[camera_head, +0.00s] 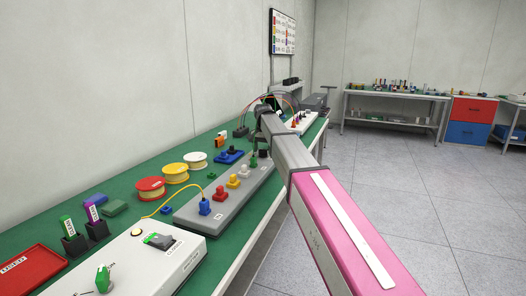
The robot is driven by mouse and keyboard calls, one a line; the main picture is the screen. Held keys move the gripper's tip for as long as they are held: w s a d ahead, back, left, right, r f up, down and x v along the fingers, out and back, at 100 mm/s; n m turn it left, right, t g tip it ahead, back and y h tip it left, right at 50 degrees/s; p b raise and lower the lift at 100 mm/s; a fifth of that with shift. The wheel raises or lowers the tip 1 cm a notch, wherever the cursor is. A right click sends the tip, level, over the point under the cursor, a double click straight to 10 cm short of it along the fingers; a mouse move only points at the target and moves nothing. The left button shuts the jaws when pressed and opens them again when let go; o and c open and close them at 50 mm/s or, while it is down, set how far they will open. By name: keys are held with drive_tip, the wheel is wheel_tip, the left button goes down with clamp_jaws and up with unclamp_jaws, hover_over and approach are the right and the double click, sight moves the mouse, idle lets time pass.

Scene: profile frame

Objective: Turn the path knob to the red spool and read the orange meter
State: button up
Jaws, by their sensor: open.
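A red spool (150,189) lies on the green bench mat, next to a yellow spool (176,173) and a white one (196,160). My gripper (263,122) is open, small and partly hidden by my arm, above the bench's far part.
A long grey panel (188,219) with coloured knobs runs along the bench; a yellow cable reaches its blue knob (205,207). A red tray (28,270) lies at the left. The floor (440,200) on the right is clear. A second workbench (395,92) stands behind.

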drive_tip(key=shift+f, duration=0.25)
drive_tip(key=c, duration=0.9)
drive_tip(key=shift+n, duration=0.3)
drive_tip(key=n, duration=1)
drive_tip(key=shift+n, duration=0.3)
